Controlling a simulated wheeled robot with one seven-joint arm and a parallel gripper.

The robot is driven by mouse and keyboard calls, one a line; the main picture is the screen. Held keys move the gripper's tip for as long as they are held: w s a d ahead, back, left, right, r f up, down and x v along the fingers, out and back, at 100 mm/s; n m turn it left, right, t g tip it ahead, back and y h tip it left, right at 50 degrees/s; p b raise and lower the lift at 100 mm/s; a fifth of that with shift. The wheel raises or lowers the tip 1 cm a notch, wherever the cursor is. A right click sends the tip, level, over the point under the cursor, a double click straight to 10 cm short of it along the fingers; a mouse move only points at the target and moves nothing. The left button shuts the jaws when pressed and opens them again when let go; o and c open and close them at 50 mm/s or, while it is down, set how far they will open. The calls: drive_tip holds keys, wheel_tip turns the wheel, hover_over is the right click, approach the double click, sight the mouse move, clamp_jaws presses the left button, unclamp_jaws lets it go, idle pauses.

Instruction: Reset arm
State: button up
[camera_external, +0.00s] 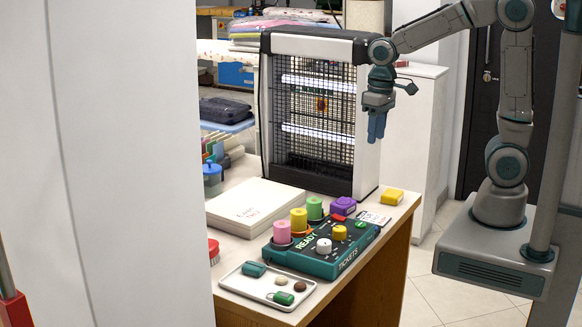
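My gripper (376,138) points down at the end of my raised arm, in front of the right side of the black-and-white mesh-fronted unit. It hangs well above the counter and touches nothing that I can see. Its blue fingers look close together, but from this angle I cannot tell whether a gap is between them. No held object shows clearly.
A teal ticket box (322,262) with coloured knobs stands on the counter. A white tray (240,286) with small items, a white box (250,207), a purple piece (343,206) and a yellow block (391,197) are near it. The mesh-fronted unit (310,110) stands behind.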

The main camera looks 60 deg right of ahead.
drive_tip(key=s+d+r+t, duration=0.1)
drive_tip(key=s+d+t, duration=0.1)
drive_tip(key=s+d, duration=0.5)
drive_tip(key=s, duration=0.4)
drive_tip(key=shift+t+h, duration=0.3)
drive_tip(key=shift+o, duration=0.3)
idle(1.4)
